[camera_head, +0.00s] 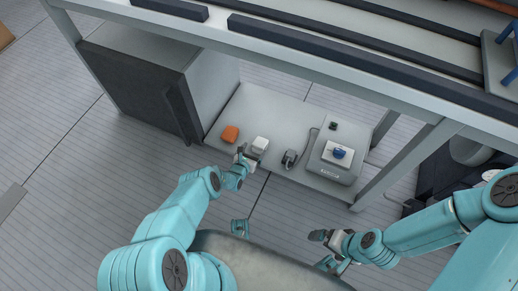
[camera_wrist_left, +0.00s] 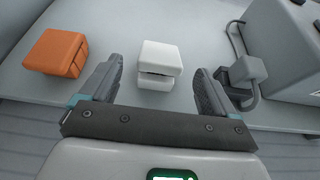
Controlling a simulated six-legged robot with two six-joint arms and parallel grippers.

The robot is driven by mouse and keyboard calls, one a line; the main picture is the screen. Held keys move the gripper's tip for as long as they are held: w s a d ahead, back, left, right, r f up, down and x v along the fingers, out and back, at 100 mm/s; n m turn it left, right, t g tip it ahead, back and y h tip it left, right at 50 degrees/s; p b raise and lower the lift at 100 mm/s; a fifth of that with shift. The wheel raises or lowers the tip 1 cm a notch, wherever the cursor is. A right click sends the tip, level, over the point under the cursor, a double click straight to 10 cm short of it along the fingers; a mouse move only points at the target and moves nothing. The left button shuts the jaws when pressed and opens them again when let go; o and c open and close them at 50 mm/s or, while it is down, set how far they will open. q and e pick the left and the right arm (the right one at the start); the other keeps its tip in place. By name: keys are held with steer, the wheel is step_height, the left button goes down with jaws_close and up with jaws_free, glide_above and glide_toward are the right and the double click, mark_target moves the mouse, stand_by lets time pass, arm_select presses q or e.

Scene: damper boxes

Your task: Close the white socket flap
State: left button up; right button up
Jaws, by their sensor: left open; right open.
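The white socket box (camera_head: 260,144) sits on the low grey shelf, right of an orange box. In the left wrist view the white socket (camera_wrist_left: 160,62) lies between and beyond my fingertips, with a dark gap under its upper flap, so the flap looks partly raised. My left gripper (camera_head: 246,158) is open and empty, just in front of the white socket; its two fingers (camera_wrist_left: 158,80) show in the left wrist view. My right gripper (camera_head: 325,237) is open and empty, away from the shelf at the lower right.
An orange box (camera_head: 230,134) is left of the white socket. A table frame (camera_head: 330,75) overhangs the shelf; a dark-fronted cabinet (camera_head: 140,88) stands at left.

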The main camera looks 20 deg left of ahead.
mark_target(259, 144)
arm_select(q)
steer(key=b+x, duration=0.1)
steer(key=x, duration=0.1)
steer(key=b+x, duration=0.2)
steer(key=shift+w+d+f, duration=0.1)
steer(key=shift+w+f, duration=0.1)
steer(key=shift+f, duration=0.15)
steer(key=shift+w+b, duration=0.5)
steer(key=shift+b, duration=0.05)
steer(key=shift+w, duration=0.15)
arm_select(e)
steer(key=f, duration=0.5)
steer(key=shift+w+d+f, duration=0.15)
steer(key=shift+w, duration=0.05)
arm_select(q)
steer(key=shift+c, duration=0.3)
